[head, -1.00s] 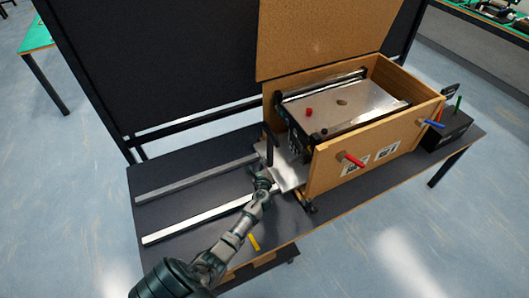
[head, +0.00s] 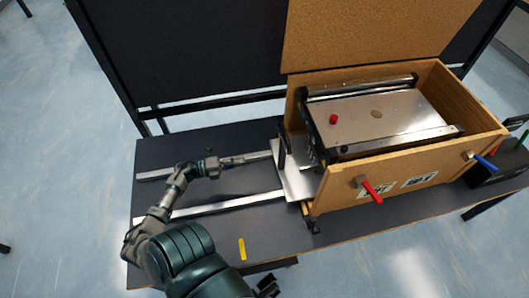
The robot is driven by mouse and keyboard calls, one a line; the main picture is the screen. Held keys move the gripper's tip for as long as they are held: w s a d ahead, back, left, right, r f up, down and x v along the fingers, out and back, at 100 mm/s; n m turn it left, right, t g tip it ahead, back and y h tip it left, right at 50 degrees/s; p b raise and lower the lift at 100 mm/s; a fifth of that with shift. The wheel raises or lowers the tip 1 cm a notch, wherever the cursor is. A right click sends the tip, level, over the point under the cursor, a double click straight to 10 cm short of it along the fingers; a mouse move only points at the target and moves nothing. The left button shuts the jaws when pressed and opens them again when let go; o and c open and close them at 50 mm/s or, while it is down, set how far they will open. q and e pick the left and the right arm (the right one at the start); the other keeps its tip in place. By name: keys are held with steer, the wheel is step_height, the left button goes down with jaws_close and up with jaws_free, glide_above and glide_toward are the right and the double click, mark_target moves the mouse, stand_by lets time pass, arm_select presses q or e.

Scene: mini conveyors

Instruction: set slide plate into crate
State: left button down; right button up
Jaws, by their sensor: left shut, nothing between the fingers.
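The wooden crate (head: 337,196) stands open on the dark table, with a silver mini conveyor (head: 385,112) inside it. A flat silver plate (head: 297,183), which looks like the slide plate, sticks out at the crate's left end. A black upright part (head: 282,145) stands at its left edge. How far the plate reaches into the crate is hidden. My left gripper (head: 240,159) is shut and empty over the far rail, left of the plate and seemingly apart from it.
Two silver rails lie on the table, a far one (head: 153,176) and a near one (head: 222,204). A yellow piece (head: 242,249) lies near the front edge. Red (head: 372,192) and blue (head: 484,162) handles stick out from the crate's front. The raised lid (head: 375,35) stands behind.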

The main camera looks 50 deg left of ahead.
mark_target(280, 154)
arm_select(q)
steer(key=x, duration=1.3)
steer(key=shift+a, duration=0.15)
steer(key=shift+w+d, duration=0.25)
steer(key=shift+d, duration=0.05)
arm_select(e)
steer(key=shift+r, duration=0.4)
arm_select(q)
steer(key=x, duration=0.5)
steer(key=shift+w+a+r+b, duration=0.1)
steer(key=shift+r+b, duration=0.2)
steer(key=shift+b, duration=0.05)
steer(key=x, duration=0.4)
steer(key=shift+w+f, duration=0.15)
arm_select(e)
steer(key=shift+w+a+t, duration=0.15)
steer(key=shift+w+t, duration=0.2)
steer(key=shift+w, duration=0.25)
steer(key=shift+w+a+t, duration=0.15)
steer(key=shift+w+t, duration=0.2)
steer(key=shift+w, duration=0.25)
arm_select(q)
steer(key=shift+f, duration=0.1)
